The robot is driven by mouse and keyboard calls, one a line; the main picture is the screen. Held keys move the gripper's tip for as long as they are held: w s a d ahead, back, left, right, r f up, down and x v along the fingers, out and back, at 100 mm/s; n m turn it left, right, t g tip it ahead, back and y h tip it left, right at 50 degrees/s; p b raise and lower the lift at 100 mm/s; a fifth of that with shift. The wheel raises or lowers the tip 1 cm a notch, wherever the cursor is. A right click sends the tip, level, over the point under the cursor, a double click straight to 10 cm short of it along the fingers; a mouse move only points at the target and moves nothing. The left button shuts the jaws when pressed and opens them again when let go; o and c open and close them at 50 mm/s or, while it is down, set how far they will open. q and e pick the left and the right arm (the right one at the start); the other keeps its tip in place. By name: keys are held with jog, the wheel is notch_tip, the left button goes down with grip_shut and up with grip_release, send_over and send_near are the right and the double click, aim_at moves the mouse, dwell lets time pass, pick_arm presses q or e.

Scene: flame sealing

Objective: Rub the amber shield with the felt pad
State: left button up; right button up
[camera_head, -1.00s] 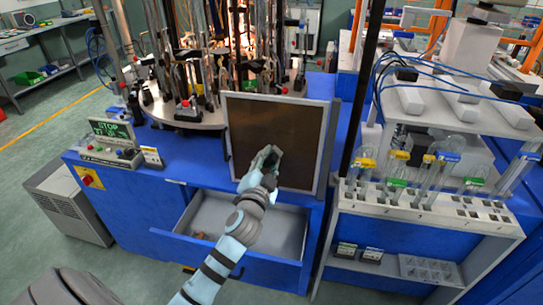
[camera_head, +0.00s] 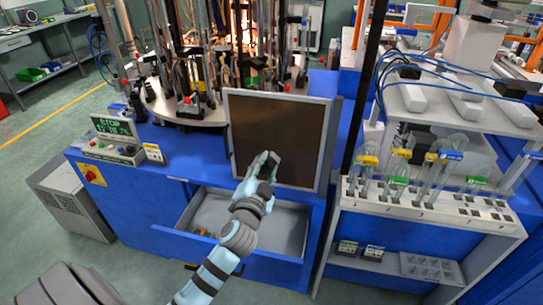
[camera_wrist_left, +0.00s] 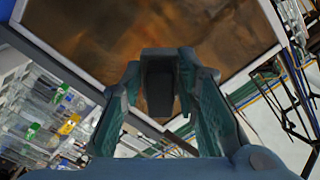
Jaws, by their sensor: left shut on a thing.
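The amber shield (camera_head: 283,125) is an upright dark brown panel in a pale metal frame at the front of the blue machine. In the left wrist view the shield (camera_wrist_left: 215,28) fills the upper part, with mottled amber glints. My left gripper (camera_head: 266,166) is in front of the shield's lower left part. It is shut on a dark block, which I take to be the felt pad (camera_wrist_left: 158,82), held between the green-lined fingers. The pad's face is turned to the shield; I cannot tell whether they touch. In the head view the fingers mostly hide the pad. My right gripper is not in view.
An open drawer (camera_head: 285,229) with small orange items lies below the shield, under my left arm. A round table (camera_head: 165,112) with burners and glass stands behind on the left. A control box (camera_head: 115,149) is at left. A glassware rack (camera_head: 440,208) stands at right.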

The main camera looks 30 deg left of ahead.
pick_arm(q)
jog(key=b, duration=0.4)
send_near(253, 151)
jog(key=d, duration=0.1)
jog(key=x, duration=0.4)
jog(key=shift+w+a, duration=0.25)
jog(key=shift+a, duration=0.2)
jog(key=shift+w+a, duration=0.2)
jog(key=shift+w, duration=0.05)
jog(key=shift+w+a, duration=0.2)
jog(key=shift+w, duration=0.5)
